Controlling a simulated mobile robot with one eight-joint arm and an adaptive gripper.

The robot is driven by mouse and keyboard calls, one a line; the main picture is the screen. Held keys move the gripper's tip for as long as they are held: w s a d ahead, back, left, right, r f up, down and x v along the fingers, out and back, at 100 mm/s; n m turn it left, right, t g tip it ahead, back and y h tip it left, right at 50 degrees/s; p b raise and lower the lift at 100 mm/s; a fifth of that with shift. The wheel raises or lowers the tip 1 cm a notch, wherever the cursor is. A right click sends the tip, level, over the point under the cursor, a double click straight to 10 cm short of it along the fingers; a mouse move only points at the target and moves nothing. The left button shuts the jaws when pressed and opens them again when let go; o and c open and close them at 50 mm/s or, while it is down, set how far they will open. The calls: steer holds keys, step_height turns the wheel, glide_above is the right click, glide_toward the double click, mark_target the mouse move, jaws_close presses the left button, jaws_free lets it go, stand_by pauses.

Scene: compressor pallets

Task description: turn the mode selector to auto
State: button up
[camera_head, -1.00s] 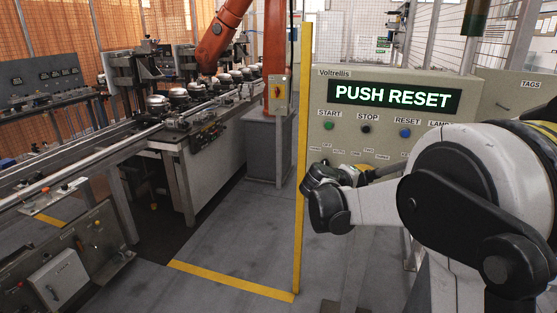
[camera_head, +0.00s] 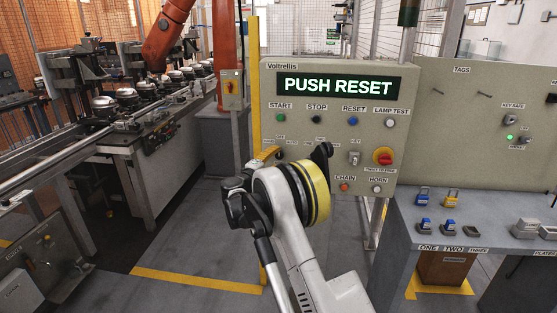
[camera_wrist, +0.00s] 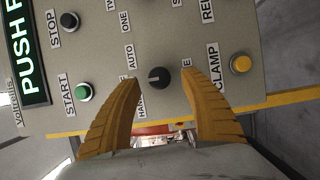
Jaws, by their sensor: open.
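The mode selector (camera_wrist: 159,77) is a round black knob on the beige panel (camera_wrist: 90,18). In the wrist view a small pale mark shows on its left side, between the AUTO and HAND labels, but its exact setting is hard to tell. My gripper (camera_wrist: 161,82) is open, with one orange finger on each side of the knob. The fingertips are around it with a gap at both sides, and no contact shows. In the head view my gripper (camera_head: 266,154) is at the panel's lower left, largely hidden by my arm.
The display (camera_head: 338,86) reads PUSH RESET. A green START button (camera_wrist: 83,92), black STOP button (camera_wrist: 69,21) and yellow CLAMP button (camera_wrist: 241,63) surround the selector. A yellow post (camera_head: 254,90) stands at the panel's left edge. A grey bench (camera_head: 455,225) stands to the right.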

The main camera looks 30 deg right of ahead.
steer(key=shift+x, duration=1.45)
jaws_close()
steer(key=shift+r, duration=0.1)
steer(key=m+y+p, duration=0.1)
steer(key=m, duration=0.2)
steer(key=shift+m+g+y+p, duration=0.3)
steer(key=shift+m+y, duration=0.1)
steer(key=shift+m+y+p, duration=0.6)
steer(key=shift+m+y, duration=0.2)
steer(key=shift+m, duration=0.8)
